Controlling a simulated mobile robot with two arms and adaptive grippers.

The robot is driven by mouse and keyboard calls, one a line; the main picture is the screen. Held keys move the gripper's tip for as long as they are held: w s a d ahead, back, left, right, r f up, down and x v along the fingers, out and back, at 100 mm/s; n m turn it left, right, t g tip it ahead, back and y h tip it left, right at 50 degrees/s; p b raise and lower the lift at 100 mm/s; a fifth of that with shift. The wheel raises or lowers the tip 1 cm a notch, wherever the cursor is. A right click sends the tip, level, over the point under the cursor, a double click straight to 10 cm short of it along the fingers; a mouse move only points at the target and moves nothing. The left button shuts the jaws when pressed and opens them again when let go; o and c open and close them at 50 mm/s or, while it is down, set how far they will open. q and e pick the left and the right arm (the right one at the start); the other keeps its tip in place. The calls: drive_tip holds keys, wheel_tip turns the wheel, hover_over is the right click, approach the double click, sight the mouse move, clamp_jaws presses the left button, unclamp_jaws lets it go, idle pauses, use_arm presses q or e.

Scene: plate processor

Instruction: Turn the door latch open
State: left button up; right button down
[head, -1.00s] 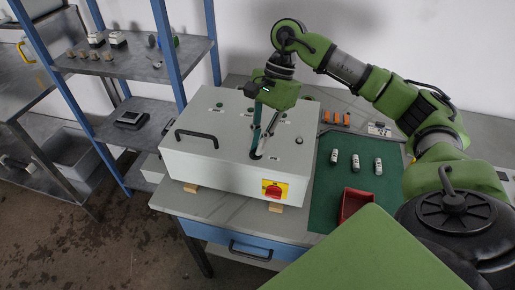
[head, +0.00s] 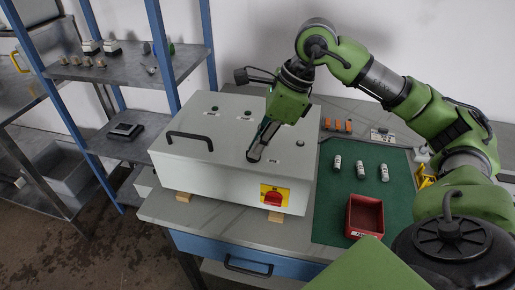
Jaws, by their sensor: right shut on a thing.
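A light grey cabinet box (head: 222,176) lies on the workbench, with a black bar handle (head: 190,138) on the left of its top. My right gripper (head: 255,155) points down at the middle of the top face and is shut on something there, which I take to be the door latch. The fingers hide the latch itself, so its angle cannot be seen. A red switch on a yellow plate (head: 274,195) is on the front side of the box. My left gripper is not in view.
A green mat (head: 335,215) right of the box holds a red bin (head: 364,216) and several white cylinders (head: 361,171). Several orange parts (head: 337,125) lie behind them. A blue-posted shelf (head: 110,70) stands at the left.

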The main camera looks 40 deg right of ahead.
drive_tip(key=shift+m+t+h, duration=0.3)
drive_tip(key=shift+m+t, duration=0.1)
drive_tip(key=shift+m, duration=0.7)
drive_tip(key=shift+b, duration=0.3)
drive_tip(key=c, duration=2.1)
unclamp_jaws()
drive_tip(key=shift+c, duration=0.2)
drive_tip(key=shift+s+r, duration=0.1)
drive_tip(key=v, duration=1.2)
drive_tip(key=shift+a, duration=0.15)
